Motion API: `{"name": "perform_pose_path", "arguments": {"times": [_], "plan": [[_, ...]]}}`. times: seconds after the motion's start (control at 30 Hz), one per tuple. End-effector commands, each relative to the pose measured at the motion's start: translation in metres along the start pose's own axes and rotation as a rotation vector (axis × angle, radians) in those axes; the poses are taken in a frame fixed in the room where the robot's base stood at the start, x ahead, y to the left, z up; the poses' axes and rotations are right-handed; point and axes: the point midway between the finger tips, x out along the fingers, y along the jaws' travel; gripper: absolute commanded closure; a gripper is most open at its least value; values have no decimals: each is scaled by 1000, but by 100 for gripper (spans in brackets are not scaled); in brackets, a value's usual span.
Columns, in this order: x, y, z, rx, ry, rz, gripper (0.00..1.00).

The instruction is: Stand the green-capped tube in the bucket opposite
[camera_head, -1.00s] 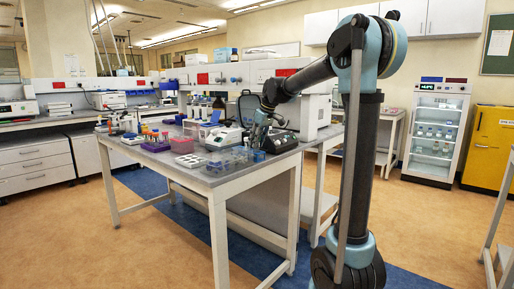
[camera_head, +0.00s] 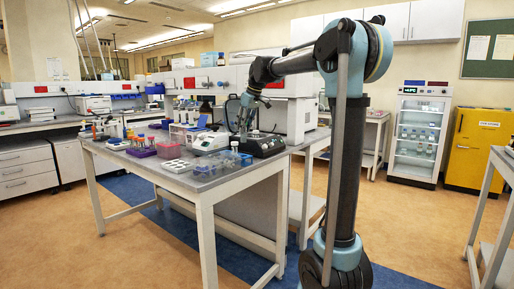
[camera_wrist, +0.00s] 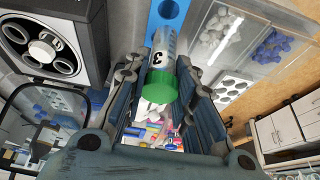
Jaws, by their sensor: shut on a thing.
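My gripper (camera_wrist: 158,110) is shut on the green-capped tube (camera_wrist: 161,75), a clear tube with a white label bearing a black 3. Its green cap faces the wrist camera, and its body points away toward the top of the picture. A black centrifuge (camera_wrist: 82,30) is at the upper left of the wrist view, with a light rotor and dark round openings around a white hub. The tube is apart from it. In the head view my gripper (camera_head: 247,103) is above the table by the black centrifuge (camera_head: 262,147); the tube is too small to make out there.
A blue rack with a round hole (camera_wrist: 170,9) lies beyond the tube. Clear boxes of white and blue caps (camera_wrist: 272,46) are at the upper right. A transparent lid (camera_wrist: 40,120) is at the left.

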Motion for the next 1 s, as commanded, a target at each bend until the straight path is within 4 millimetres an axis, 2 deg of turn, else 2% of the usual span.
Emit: {"name": "perform_pose_path", "arguments": {"times": [0.37,0.73,1.0], "plan": [[-1,0,0,0,0,0,97],[-36,0,-15,0,0,0,97],[-39,0,-16,0,0,0,97]]}}
